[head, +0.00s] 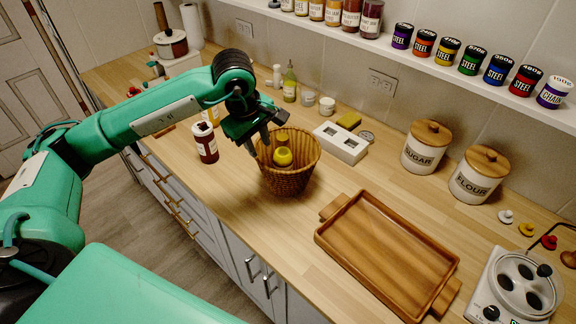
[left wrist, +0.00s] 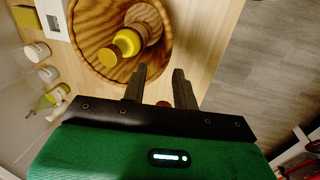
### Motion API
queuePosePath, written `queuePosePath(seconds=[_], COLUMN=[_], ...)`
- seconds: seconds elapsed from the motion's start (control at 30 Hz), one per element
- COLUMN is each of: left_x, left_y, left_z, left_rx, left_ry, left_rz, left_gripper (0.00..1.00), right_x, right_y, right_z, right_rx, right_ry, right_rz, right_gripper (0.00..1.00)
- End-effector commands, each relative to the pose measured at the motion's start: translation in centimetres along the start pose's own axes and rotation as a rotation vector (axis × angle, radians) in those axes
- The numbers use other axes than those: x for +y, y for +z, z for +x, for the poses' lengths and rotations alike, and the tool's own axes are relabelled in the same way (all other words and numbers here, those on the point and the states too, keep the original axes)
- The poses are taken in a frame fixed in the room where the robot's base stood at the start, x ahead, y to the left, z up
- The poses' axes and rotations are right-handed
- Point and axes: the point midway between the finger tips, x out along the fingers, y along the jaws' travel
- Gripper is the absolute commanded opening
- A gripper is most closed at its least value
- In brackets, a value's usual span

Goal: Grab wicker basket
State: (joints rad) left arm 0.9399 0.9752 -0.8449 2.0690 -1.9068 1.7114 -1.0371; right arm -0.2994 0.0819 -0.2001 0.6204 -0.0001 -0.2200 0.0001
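The wicker basket (head: 289,180) stands upright on the wooden counter in the head view. It holds a yellow-topped item (head: 282,157). In the left wrist view the basket (left wrist: 84,58) shows from above, with yellow and brown round items (left wrist: 127,42) inside. My left gripper (head: 259,146) is at the left side of the basket's rim. In the left wrist view its fingers (left wrist: 159,76) are apart with a gap between them. One fingertip overlaps the rim and the other is outside it. I cannot tell whether they touch the basket. My right gripper is not in view.
A dark red jar (head: 205,143) stands left of the basket. A wooden tray (head: 385,250) lies to its right. A white block with openings (head: 341,143) and small jars are behind it. Sugar (head: 427,147) and flour (head: 479,175) canisters stand farther right. The counter's front edge is close.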

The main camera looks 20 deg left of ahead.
Motion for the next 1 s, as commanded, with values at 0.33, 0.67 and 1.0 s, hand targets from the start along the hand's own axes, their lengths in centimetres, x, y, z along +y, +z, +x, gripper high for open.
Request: queuePosePath(seconds=[0.33, 0.67, 1.0], left_x=[-0.1, -0.4, -0.6], left_y=[0.2, 0.6, 0.6], left_z=[6.0, 8.5, 12.1], left_rx=[-0.005, -0.007, -0.006], left_ry=[-0.002, -0.004, 0.0], left_rz=[0.0, 0.0, 0.0], left_gripper=[0.29, 0.29, 0.29], right_x=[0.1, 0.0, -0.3], right_y=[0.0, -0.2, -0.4], right_z=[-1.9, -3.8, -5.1], right_rx=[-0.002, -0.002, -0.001], right_ry=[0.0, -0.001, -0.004], right_rz=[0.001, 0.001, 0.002], right_gripper=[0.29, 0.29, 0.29])
